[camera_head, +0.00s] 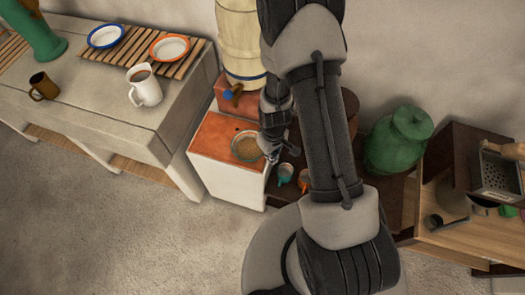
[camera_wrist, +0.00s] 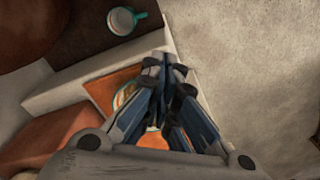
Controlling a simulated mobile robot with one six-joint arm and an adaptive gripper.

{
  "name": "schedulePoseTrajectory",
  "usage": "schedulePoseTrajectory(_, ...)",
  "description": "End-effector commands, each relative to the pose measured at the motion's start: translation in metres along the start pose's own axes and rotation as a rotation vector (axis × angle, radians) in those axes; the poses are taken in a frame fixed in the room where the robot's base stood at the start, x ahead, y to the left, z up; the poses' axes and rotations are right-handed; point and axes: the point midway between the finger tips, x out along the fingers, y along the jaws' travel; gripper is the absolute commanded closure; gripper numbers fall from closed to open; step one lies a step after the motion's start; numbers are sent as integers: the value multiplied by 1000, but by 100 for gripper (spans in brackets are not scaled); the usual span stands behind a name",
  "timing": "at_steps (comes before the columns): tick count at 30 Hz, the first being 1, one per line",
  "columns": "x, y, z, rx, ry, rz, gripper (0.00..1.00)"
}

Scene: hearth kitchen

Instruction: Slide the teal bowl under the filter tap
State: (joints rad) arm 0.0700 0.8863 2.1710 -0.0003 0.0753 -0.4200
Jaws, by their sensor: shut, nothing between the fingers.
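The teal bowl (camera_head: 248,146), with a tan inside, sits on the orange top of a low white block (camera_head: 215,138), toward its right side. In the wrist view part of the bowl (camera_wrist: 124,95) shows behind my fingers.
A teal cup (camera_head: 286,171) and an orange cup (camera_head: 304,178) stand on a dark surface right of the block. A green jar (camera_head: 398,140) is farther right. Orange top left of the bowl is clear.

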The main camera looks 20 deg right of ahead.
Motion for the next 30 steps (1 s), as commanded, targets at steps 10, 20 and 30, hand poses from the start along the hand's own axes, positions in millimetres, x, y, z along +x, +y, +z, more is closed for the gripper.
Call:
schedulePoseTrajectory(10, 48, -2, 5, -7, -10, -5, 100)
schedulePoseTrajectory(20, 118, -2, 6, -7, -10, -5, 100)
schedulePoseTrajectory(30, 111, -2, -34, -7, -8, -4, 100)
